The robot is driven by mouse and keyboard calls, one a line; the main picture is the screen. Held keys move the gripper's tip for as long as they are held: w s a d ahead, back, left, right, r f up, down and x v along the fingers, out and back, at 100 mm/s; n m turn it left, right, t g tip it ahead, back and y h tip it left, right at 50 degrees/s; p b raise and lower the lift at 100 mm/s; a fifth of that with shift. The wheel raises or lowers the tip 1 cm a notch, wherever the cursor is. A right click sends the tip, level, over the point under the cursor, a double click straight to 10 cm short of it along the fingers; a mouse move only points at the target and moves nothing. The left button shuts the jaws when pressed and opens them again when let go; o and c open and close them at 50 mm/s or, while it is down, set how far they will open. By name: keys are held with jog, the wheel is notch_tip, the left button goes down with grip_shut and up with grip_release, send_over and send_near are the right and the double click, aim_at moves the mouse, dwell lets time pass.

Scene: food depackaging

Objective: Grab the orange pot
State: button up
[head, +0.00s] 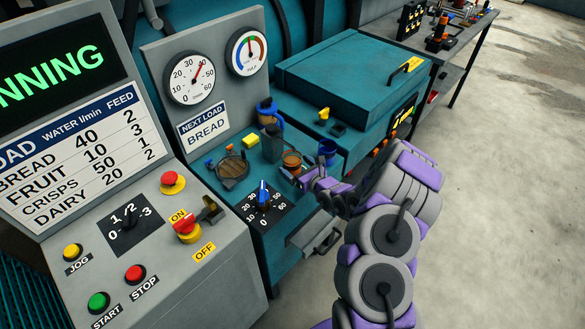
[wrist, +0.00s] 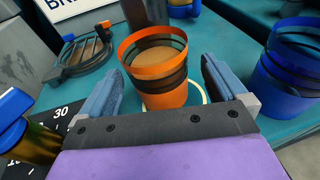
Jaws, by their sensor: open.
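The orange pot (wrist: 157,78) stands upright in the wrist view, with dark bands around it and brown contents inside. It sits on a pale ring on the teal surface. My gripper (wrist: 160,85) is open, with one blue-grey finger on each side of the pot; I cannot tell whether either finger touches it.
A blue pot (wrist: 292,75) stands close on the right. A dark container (wrist: 146,12) is behind the orange pot. A round caged holder (wrist: 82,50) lies at left. In the head view, a dial knob (head: 263,196) and a control panel (head: 215,262) are nearby.

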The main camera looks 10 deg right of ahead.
jog(key=shift+x, duration=1.15)
jog(key=shift+w+a, duration=0.2)
jog(key=shift+a, duration=0.05)
jog(key=shift+a, duration=0.1)
jog(key=c, duration=1.1)
jog(key=shift+r, duration=0.1)
jog(key=shift+c, duration=0.2)
